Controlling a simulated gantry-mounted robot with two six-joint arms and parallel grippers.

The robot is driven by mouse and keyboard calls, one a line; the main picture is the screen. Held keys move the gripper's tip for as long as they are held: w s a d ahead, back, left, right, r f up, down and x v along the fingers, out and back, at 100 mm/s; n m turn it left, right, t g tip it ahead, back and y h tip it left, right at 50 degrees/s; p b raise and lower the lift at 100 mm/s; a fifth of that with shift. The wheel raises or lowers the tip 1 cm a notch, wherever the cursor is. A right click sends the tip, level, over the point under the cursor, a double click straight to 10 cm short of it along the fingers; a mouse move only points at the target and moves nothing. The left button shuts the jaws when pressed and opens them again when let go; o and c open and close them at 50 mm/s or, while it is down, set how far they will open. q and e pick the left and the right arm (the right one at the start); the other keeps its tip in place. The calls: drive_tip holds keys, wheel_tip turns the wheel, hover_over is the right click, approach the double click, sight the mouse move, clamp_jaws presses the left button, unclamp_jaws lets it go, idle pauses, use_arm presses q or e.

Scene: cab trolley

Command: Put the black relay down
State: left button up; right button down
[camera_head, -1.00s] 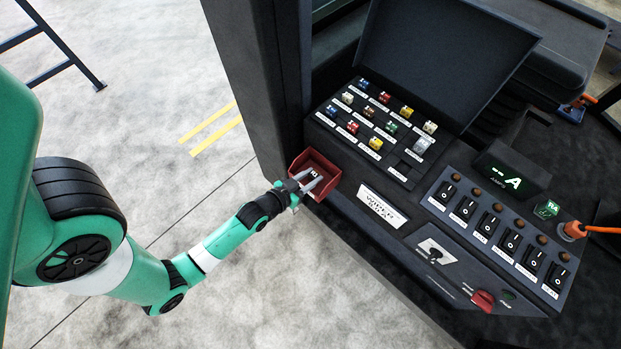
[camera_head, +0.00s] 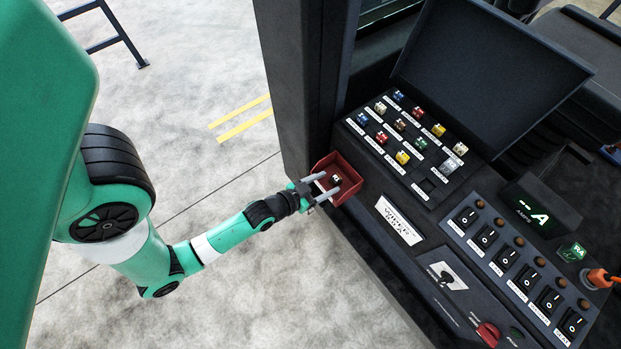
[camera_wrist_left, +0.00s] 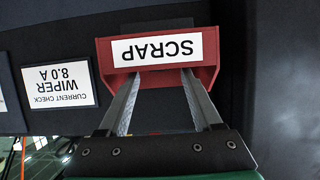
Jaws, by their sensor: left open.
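The black relay (camera_head: 337,178) appears as a small dark block with a pale mark inside the red scrap bin (camera_head: 322,164), low between my fingers. My left gripper (camera_head: 332,183) is open, with its two fingers apart over the bin's mouth. In the left wrist view the fingers (camera_wrist_left: 158,85) reach up to the red bin (camera_wrist_left: 103,62), whose white label reads SCRAP upside down. The relay is hidden in that view. My right gripper is in neither view.
The fuse panel (camera_head: 385,172) with several coloured fuses and an empty socket (camera_head: 426,186) is right of the bin. A wiper card (camera_head: 399,220) sits below it, and rocker switches (camera_head: 511,257) are farther right. A dark pillar (camera_head: 296,80) stands behind the bin.

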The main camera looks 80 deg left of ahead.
use_arm(q)
drive_tip(key=v, duration=0.8)
drive_tip(key=shift+s+d+r+p, duration=0.15)
drive_tip(key=shift+s+r+p, duration=0.05)
drive_tip(key=shift+s+p, duration=0.1)
drive_tip(key=w+d+r+m+t+h, duration=0.1)
drive_tip(key=w+r+t, duration=0.2)
drive_tip(key=w+r, duration=0.65)
drive_tip(key=w+d+r+m+t+h, duration=0.1)
drive_tip(key=w+r+t, duration=0.35)
drive_tip(key=r, duration=0.75)
drive_tip(key=w+d+r+m+t, duration=0.1)
drive_tip(key=w+r, duration=0.8)
drive_tip(key=r, duration=0.2)
drive_tip(key=s+d+r+m+t+h, duration=0.1)
drive_tip(key=s+d+r+t+h, duration=0.1)
drive_tip(key=r, duration=0.8)
drive_tip(key=s+d+r+m+t+h, duration=0.1)
drive_tip(key=d+r, duration=0.4)
drive_tip(key=r, duration=0.6)
drive_tip(key=s+d+r+m+t+h, duration=0.1)
drive_tip(key=s+d+r+t+h, duration=0.1)
drive_tip(key=r, duration=0.8)
drive_tip(key=shift+s+d+r+t+h, duration=0.4)
drive_tip(key=shift+d+t+h, duration=0.3)
drive_tip(key=shift+d+t, duration=0.35)
